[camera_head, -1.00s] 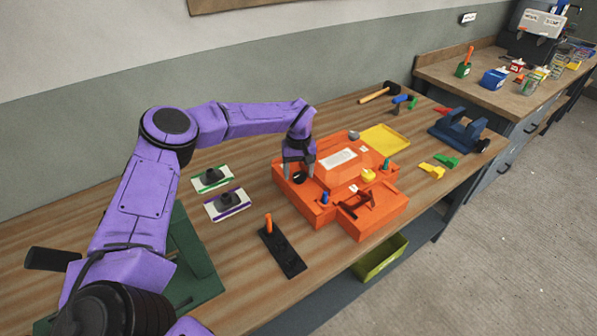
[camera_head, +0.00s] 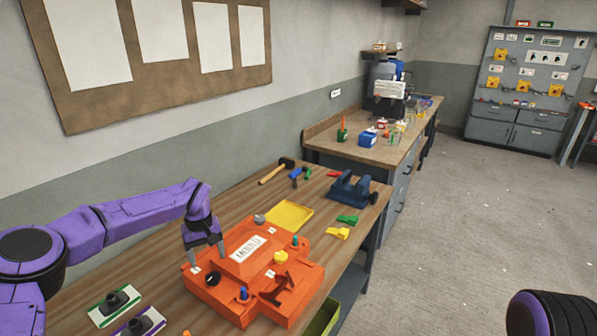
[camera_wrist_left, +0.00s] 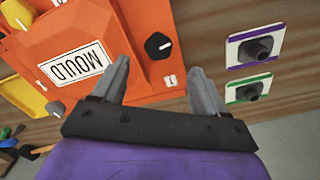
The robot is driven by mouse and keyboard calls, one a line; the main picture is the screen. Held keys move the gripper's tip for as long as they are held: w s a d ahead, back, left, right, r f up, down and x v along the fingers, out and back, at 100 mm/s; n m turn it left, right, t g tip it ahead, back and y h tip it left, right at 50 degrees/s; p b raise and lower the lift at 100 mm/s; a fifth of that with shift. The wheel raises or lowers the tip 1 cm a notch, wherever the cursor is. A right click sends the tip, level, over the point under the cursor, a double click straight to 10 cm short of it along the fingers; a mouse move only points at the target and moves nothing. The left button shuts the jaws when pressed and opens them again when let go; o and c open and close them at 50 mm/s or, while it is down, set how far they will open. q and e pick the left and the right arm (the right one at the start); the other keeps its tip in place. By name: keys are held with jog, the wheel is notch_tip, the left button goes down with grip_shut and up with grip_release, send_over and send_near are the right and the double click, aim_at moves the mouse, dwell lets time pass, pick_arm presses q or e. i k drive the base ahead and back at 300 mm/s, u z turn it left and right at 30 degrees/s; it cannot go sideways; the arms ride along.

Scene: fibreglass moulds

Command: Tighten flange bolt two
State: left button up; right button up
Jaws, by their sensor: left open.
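The orange mould (camera_head: 262,247) sits on the wooden bench, with a white MOULD label on its raised top. A black knob (camera_head: 212,279) stands on its near left corner, and it also shows in the left wrist view (camera_wrist_left: 158,46). My left gripper (camera_head: 207,256) is open and empty above that end of the mould. In the left wrist view its two fingers (camera_wrist_left: 159,68) are apart, with the black knob between and just beyond their tips. I cannot tell which fitting is flange bolt two. My right gripper is out of view.
Blue (camera_head: 243,293), yellow (camera_head: 280,257) and grey (camera_head: 259,219) fittings stand on the mould. A yellow tray (camera_head: 288,215) lies behind it. Plates with black knobs (camera_head: 113,302) lie at the near left. A blue stand (camera_head: 352,188) is farther right.

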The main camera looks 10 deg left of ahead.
aim_at(281, 256)
jog(key=k, duration=1)
